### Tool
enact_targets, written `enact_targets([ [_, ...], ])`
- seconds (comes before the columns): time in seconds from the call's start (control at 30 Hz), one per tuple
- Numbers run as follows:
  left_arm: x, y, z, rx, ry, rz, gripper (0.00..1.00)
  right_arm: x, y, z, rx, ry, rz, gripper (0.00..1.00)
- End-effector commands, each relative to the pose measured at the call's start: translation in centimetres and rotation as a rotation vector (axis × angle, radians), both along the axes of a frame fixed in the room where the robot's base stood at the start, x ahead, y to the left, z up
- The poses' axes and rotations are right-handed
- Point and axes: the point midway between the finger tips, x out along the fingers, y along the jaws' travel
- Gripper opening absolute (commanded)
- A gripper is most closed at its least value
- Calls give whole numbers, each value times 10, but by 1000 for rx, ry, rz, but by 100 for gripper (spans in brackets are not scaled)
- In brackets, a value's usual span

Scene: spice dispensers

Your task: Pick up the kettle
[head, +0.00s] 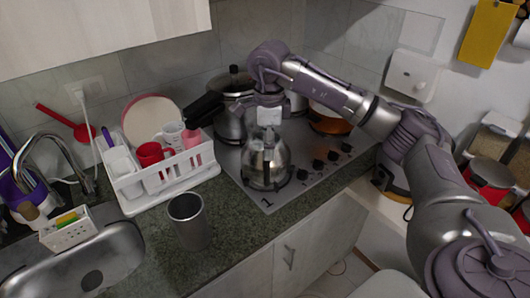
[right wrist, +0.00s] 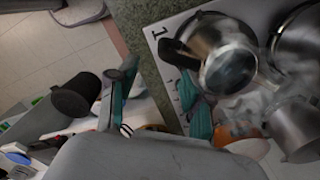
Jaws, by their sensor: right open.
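The kettle (head: 266,168) is shiny steel and stands on the front part of the hob. A steel vessel with a dark handle in the right wrist view (right wrist: 228,62) looks like the same kettle. My right gripper (head: 266,128) is above the kettle in the head view, with the arm reaching over from the right. In the right wrist view its teal fingers (right wrist: 160,102) are spread apart with nothing held between them. Whether the fingers touch the kettle's top cannot be told. My left gripper is not in view.
A lidded pot (head: 234,84) and an orange pan (head: 328,120) stand on the hob (head: 308,187) behind the kettle. A white dish rack (head: 165,194) with cups is to the left. A grey tumbler (head: 190,222) stands on the counter in front of the rack.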

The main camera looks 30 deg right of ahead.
Motion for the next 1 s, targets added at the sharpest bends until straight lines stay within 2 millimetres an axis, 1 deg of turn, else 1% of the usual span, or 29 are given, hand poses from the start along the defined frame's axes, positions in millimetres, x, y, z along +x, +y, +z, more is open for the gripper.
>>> enact_targets([
  [0.03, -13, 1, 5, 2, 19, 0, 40, -1, 0, -9, -1, 4, 1, 50],
  [0.1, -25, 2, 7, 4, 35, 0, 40, -1, 1, -21, 1, 3, 2, 50],
  [0.17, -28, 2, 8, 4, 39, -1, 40, 0, 1, -29, 2, 3, 2, 50],
  [0.27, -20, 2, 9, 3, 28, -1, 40, 0, 1, -37, 1, 0, 2, 50],
  [0.33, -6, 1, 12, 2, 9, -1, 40, 0, 1, -41, 2, 0, 2, 50],
  [0.4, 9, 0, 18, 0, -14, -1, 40, -1, 1, -46, 2, 3, 2, 50],
  [0.5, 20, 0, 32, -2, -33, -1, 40, -1, 0, -59, 3, 4, 1, 50],
  [0.57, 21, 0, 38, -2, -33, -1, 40, -2, 0, -68, 2, 5, 1, 50],
  [0.6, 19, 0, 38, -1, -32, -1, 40, -1, 0, -76, 2, 3, 1, 50],
  [0.73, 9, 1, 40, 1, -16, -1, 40, -1, 1, -89, 3, 1, 2, 50],
  [0.83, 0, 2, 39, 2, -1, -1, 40, 0, 1, -93, 3, -2, 2, 50],
  [0.97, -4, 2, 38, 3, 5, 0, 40, 0, 1, -93, 3, -2, 2, 50],
  [1.0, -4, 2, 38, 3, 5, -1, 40, 0, 1, -93, 3, -2, 2, 47],
])
